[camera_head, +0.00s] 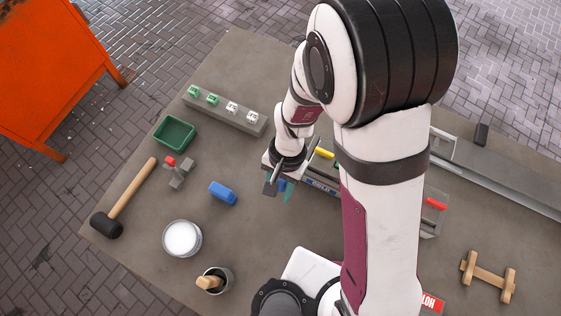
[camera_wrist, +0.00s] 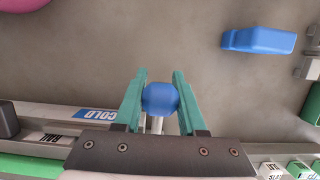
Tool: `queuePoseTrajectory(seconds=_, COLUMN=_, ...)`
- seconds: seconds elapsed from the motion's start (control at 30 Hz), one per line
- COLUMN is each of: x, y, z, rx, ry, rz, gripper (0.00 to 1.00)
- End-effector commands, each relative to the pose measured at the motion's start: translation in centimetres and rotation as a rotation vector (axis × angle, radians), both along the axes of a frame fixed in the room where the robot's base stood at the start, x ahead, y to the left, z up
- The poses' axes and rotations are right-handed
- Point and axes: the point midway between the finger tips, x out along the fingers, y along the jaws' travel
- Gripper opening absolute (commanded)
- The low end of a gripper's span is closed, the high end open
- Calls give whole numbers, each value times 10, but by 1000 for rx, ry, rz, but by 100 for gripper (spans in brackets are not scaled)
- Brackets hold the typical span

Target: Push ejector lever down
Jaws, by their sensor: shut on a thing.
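My gripper (camera_head: 279,188) is over the middle of the table, partly behind my own arm's wrist. In the wrist view, its two green fingers (camera_wrist: 161,84) stand on either side of a round blue knob (camera_wrist: 160,99) and are shut on it. A pale stem (camera_wrist: 157,125) shows below the knob, and its lower end is hidden by the gripper body. The lever's tilt cannot be told. Beside it runs a grey machine body (camera_wrist: 60,112) with a blue "COLD" label (camera_wrist: 96,115). The machine also shows in the head view (camera_head: 322,186), largely covered by my arm.
A blue block (camera_head: 223,193), a green tray (camera_head: 175,134), a grey part with a red tip (camera_head: 178,172), a mallet (camera_head: 130,200), a white-filled pot (camera_head: 182,238) and a cup (camera_head: 214,280) stand left. A grey button strip (camera_head: 225,110) lies behind. A wooden piece (camera_head: 488,275) lies right.

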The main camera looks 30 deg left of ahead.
Motion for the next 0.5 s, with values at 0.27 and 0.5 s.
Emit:
queuePoseTrajectory(seconds=0.27, x=2, y=0, z=-12, rx=3, ry=-8, rz=3, gripper=0)
queuePoseTrajectory(seconds=0.5, x=2, y=0, z=-11, rx=3, ry=-8, rz=3, gripper=61)
